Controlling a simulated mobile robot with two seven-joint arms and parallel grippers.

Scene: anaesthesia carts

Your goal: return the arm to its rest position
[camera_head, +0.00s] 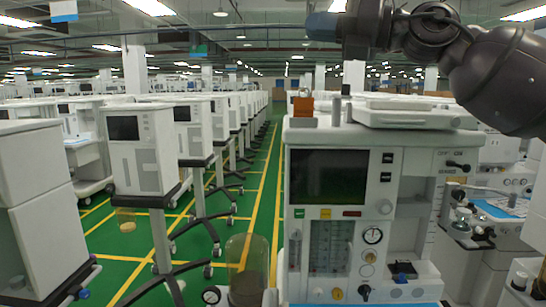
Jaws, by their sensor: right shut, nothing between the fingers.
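My right arm reaches in from the upper right. My right gripper (321,26) is at its left end, pointing left, high above the anaesthesia cart (414,163). The gripper is shut and empty, with clear air between it and the cart top. Its fingertips are small and hard to make out. The cart is white, with a dark screen (327,177), gauges and knobs on its front. My left gripper is not in view.
On the cart top stand an orange block (303,105), a grey cylinder (336,110) and a flat white unit (416,113). A clear canister (246,268) is at lower left of the cart. Rows of white machines (142,150) stand left. The green aisle (262,190) is open.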

